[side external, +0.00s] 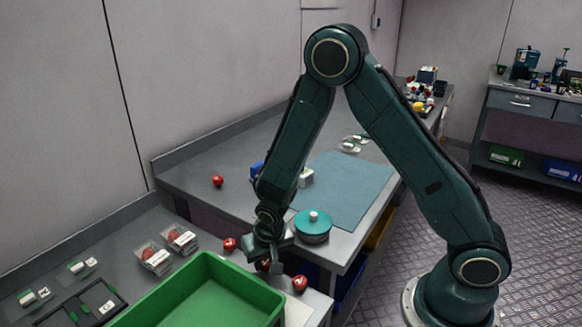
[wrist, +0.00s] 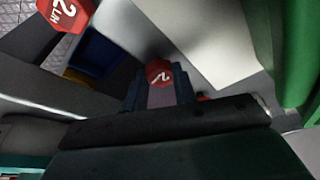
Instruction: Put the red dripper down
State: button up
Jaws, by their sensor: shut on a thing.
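My gripper (side external: 266,258) points down beside the green crate, low over the near bench. It is shut on a red dripper (side external: 264,266), mostly hidden by the fingers in the side view. In the wrist view the held dripper (wrist: 158,72) shows its red face with a white mark between the fingertips (wrist: 158,88). Another red dripper (side external: 300,284) sits to the right near the bench edge; a red dripper marked 2 L/H shows at the top left of the wrist view (wrist: 68,14). A further one (side external: 229,244) is left of the gripper. Whether the held dripper touches the bench is unclear.
The empty green crate (side external: 192,272) stands close by on the left; its wall fills the wrist view's right edge (wrist: 292,50). A teal-lidded round pot (side external: 312,226) and a blue-grey mat (side external: 345,190) lie behind. Clear berry boxes (side external: 153,257) stand left. Another red dripper (side external: 217,181) sits farther back.

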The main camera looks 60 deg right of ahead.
jog(key=o, duration=0.9)
jog(key=shift+o, duration=0.2)
jog(key=shift+r, duration=0.2)
jog(key=v, duration=1.2)
jog(key=shift+d, duration=0.1)
